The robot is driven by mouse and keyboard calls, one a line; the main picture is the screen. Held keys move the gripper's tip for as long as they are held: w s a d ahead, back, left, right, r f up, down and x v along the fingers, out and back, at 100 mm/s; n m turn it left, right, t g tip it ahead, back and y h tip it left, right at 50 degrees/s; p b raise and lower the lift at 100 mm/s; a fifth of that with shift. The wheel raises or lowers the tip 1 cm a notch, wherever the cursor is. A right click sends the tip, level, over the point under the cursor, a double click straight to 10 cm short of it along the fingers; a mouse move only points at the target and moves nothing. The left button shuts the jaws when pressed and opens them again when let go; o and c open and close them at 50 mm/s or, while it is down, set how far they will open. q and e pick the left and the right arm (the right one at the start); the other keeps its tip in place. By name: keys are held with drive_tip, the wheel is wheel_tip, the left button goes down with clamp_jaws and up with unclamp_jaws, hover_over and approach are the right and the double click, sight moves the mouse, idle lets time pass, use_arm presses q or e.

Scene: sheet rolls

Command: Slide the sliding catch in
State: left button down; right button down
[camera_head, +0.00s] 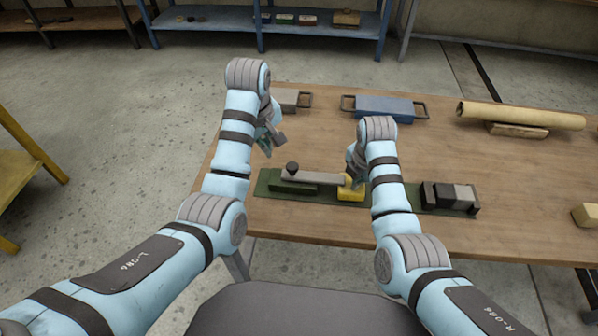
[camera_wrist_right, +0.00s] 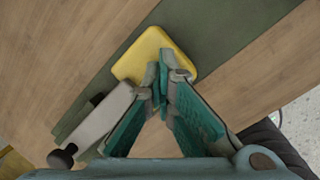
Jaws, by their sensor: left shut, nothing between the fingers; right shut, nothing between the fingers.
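A grey bar with a dark knob (camera_head: 292,168), which looks like the sliding catch (camera_head: 315,179), lies along a long green base plate (camera_head: 264,184). Its right end is at a yellow block (camera_head: 350,194) on the plate. In the right wrist view the grey bar (camera_wrist_right: 105,117) and its knob (camera_wrist_right: 62,156) are at left, beside the yellow block (camera_wrist_right: 150,50). My right gripper (camera_head: 354,179) is shut and empty, its tips over or against the yellow block; contact is unclear. My left gripper (camera_head: 270,145) is shut and empty, raised behind the knob.
A block with black and grey parts (camera_head: 450,195) sits on the plate's right end. Behind are a blue box with handles (camera_head: 385,106), a grey handled box (camera_head: 287,98) and a tan roll (camera_head: 520,115) on a support. A yellowish block (camera_head: 586,214) lies far right.

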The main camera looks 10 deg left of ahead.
drive_tip(key=shift+f, duration=0.1)
use_arm(q)
drive_tip(key=shift+a+r, duration=0.15)
drive_tip(key=shift+r, duration=0.15)
use_arm(e)
wheel_tip(320, 180, up, 2)
drive_tip(key=shift+w+r, duration=0.1)
drive_tip(key=shift+w, duration=0.05)
use_arm(q)
drive_tip(key=shift+w, duration=0.1)
use_arm(e)
drive_tip(key=w+v, duration=0.1)
drive_tip(key=v, duration=0.5)
drive_tip(key=shift+w+r, duration=0.2)
drive_tip(key=shift+r, duration=0.4)
